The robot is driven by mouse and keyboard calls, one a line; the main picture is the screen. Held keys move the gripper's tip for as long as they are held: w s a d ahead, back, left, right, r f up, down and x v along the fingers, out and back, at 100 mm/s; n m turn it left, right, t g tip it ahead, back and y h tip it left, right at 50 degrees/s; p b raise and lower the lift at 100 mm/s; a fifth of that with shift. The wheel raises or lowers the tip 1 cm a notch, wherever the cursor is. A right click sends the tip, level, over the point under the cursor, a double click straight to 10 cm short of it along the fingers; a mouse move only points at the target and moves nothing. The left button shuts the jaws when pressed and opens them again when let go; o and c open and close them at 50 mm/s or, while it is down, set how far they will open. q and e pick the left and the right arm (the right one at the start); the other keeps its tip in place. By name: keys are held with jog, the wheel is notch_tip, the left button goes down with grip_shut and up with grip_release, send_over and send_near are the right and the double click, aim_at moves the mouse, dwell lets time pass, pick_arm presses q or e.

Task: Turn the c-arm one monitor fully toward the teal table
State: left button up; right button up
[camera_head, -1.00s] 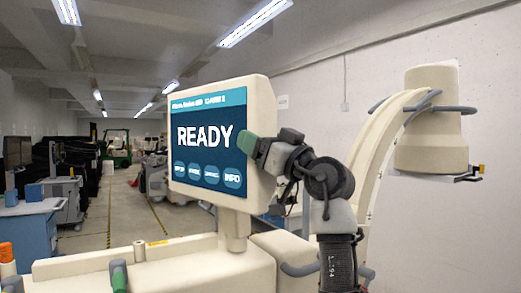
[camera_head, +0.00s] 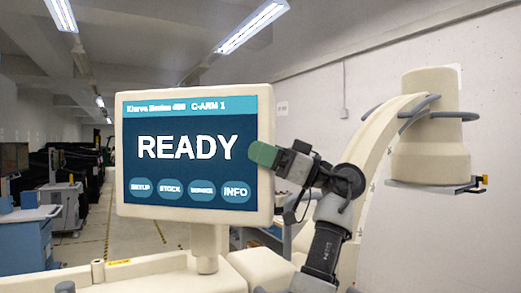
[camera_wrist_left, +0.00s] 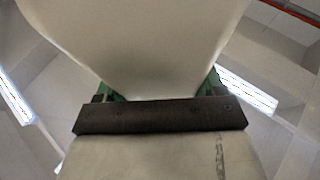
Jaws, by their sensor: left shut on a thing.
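The C-arm 1 monitor (camera_head: 195,150) is a cream box with a dark blue READY screen. It stands on a short cream post (camera_head: 207,248) and its screen faces my head camera almost squarely. My left gripper (camera_head: 263,154) has green fingertips and is shut on the monitor's right edge, at about mid-height. In the left wrist view the cream monitor casing (camera_wrist_left: 140,40) lies between the green fingers, which are partly hidden by a dark bar. My right gripper is not in view. I cannot make out a table that is clearly teal.
The cream C-arm arc (camera_head: 375,165) and its cylindrical head (camera_head: 432,130) stand at the right, near a bare wall. The cream cart top (camera_head: 130,275) lies below the monitor. A blue cabinet (camera_head: 25,240) and grey equipment stand at the left beside an aisle.

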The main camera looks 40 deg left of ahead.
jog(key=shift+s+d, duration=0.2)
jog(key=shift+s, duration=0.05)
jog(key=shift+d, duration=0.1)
pick_arm(q)
jog(key=o, duration=0.9)
jog(key=shift+c, duration=0.2)
jog(key=o, duration=0.4)
jog(key=shift+w+a, duration=0.1)
jog(key=shift+w, duration=0.1)
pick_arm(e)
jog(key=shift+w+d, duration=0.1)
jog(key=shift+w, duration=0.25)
